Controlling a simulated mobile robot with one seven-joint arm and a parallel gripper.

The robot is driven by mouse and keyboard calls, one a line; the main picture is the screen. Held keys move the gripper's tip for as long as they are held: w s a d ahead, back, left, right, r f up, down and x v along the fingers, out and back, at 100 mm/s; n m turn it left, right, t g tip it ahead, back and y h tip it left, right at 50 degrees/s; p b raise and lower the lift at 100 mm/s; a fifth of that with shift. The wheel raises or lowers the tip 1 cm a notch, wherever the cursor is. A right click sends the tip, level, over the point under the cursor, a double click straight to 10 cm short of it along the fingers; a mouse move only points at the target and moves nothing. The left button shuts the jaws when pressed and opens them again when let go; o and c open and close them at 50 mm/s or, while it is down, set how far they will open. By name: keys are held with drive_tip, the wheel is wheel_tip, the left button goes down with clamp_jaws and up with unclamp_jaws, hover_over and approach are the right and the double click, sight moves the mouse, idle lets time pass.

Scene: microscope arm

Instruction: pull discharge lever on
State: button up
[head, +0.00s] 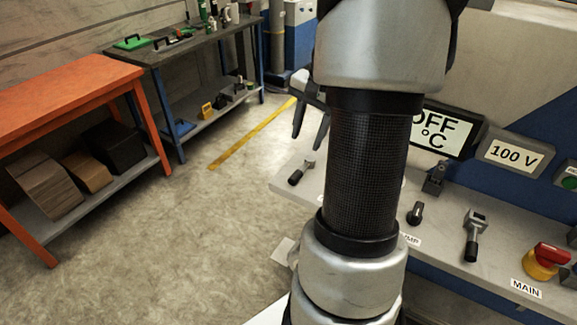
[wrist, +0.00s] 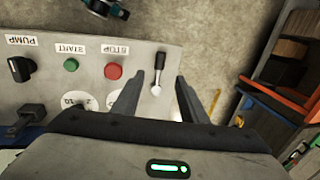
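A small lever (head: 303,171) with a silver base and black grip stands at the left end of the grey control panel. No label for it can be read. In the wrist view the lever (wrist: 157,73) shows between the two dark fingers, near their tips. My gripper (head: 308,143) is open, fingers pointing down, above and close to the lever in the head view. It also shows in the wrist view (wrist: 160,76). I see no contact between fingers and lever. A second, similar lever (head: 473,234) stands further right on the panel.
The panel also carries a black knob (head: 416,213), a red-yellow main switch (head: 545,259), a red stop button (wrist: 115,71) and a green start button (wrist: 71,65). Displays read OFF °C (head: 436,131) and 100 V (head: 513,154). An orange bench (head: 70,85) stands left; the floor between is clear.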

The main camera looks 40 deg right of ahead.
sight(295, 176)
drive_tip(key=w+f, duration=0.1)
drive_tip(key=f, duration=0.4)
drive_tip(key=w+f, duration=0.1)
drive_tip(key=f, duration=0.4)
drive_tip(key=w+a+f+b, duration=0.1)
drive_tip(key=f, duration=0.4)
drive_tip(key=shift+a+f, duration=0.1)
clamp_jaws()
